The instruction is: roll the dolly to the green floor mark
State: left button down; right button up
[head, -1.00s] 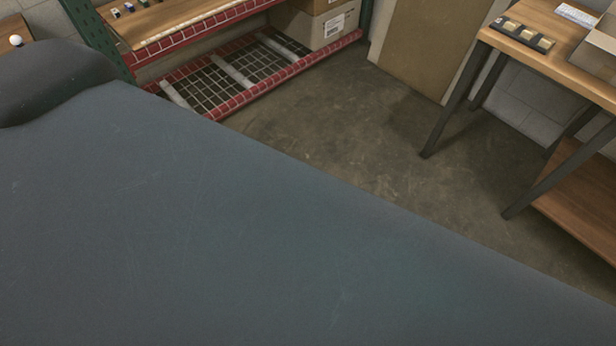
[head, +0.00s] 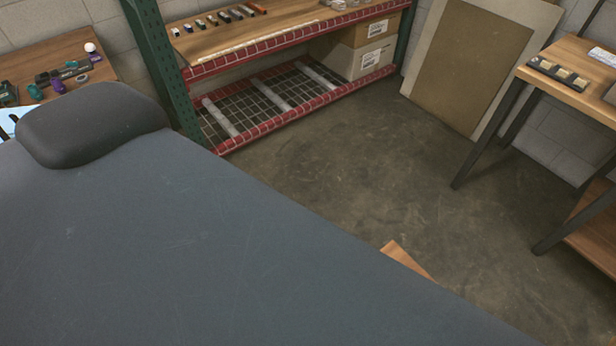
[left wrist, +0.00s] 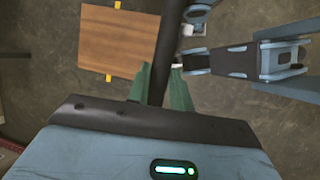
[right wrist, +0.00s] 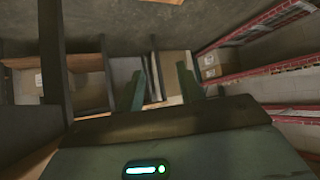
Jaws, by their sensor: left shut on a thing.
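The dolly's brown wooden deck (left wrist: 118,42) shows from above in the left wrist view, with small yellow pieces at its edges. A wooden corner, apparently the same deck (head: 405,260), shows at the lower middle of the head view. My left gripper (left wrist: 160,78) is shut on a dark upright bar, apparently the dolly's handle (left wrist: 167,40), which runs between its green fingers. My right gripper (right wrist: 163,82) is open, with nothing between its fingers. Neither gripper shows in the head view. I see no green floor mark in any view.
A rack with red beams (head: 290,115) and cardboard boxes (head: 362,52) stands at the back. A brown panel (head: 470,65) leans on the wall. A dark-legged table (head: 575,85) stands at the right. Bare concrete floor (head: 340,170) lies between them.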

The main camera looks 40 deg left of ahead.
dwell(0.4)
pick_arm(q)
jog(key=c, duration=1.3)
grip_release()
jog(key=shift+o, duration=0.2)
jog(key=shift+r, duration=0.1)
jog(key=shift+a+r, duration=0.15)
jog(key=shift+r, duration=0.1)
jog(key=v, duration=0.7)
